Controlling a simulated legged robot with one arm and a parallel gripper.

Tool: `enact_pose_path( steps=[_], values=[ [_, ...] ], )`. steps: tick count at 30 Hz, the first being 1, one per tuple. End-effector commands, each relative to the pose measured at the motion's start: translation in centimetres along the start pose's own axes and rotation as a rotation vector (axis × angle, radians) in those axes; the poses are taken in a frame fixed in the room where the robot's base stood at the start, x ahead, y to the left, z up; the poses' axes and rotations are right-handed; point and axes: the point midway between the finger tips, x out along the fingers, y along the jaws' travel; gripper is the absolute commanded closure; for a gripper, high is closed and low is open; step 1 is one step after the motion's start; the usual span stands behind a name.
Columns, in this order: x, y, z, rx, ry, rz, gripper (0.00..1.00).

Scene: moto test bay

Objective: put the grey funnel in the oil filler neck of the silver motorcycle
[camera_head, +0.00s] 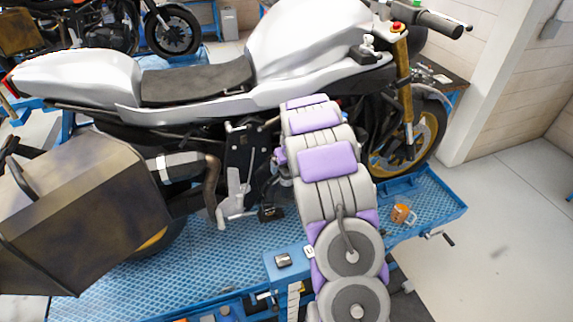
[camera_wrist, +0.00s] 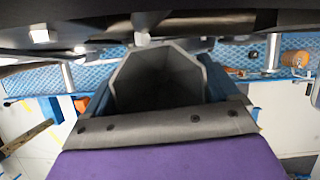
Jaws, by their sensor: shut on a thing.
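The silver motorcycle (camera_head: 300,40) stands on a blue lift, its front wheel to the right. My arm reaches across to its engine side, and my gripper's end is hidden behind the arm in the head view. In the wrist view my gripper (camera_wrist: 160,88) is shut on the grey funnel (camera_wrist: 128,82), whose wide, angular, dark-looking mouth faces the camera. Dark motorcycle parts lie close beyond the funnel, across the top of the wrist view. The funnel's narrow end is hidden. I cannot make out the oil filler neck in either view.
The blue lift platform (camera_head: 335,235) carries an orange mug (camera_head: 402,214), also in the wrist view (camera_wrist: 295,58). A large dark pannier box (camera_head: 75,205) juts out at the left. Another motorcycle (camera_head: 120,25) stands behind. Floor at the right is clear.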

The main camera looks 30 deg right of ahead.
Motion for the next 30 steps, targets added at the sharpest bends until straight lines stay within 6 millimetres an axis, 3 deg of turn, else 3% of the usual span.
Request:
enact_pose_path(
  steps=[3, 4, 7, 19, 30],
  values=[
    [0.0, 0.0, 0.0, 0.0, 0.0, 0.0, 0.41],
    [0.0, 0.0, 0.0, 0.0, 0.0, 0.0, 0.1],
    [0.0, 0.0, 0.0, 0.0, 0.0, 0.0, 0.01],
    [-0.9, 0.0, 0.1, 0.0, -0.002, -0.001, 0.0],
    [-6.8, -0.1, 0.0, 0.0, -0.002, -0.001, 0.0]
  ],
)
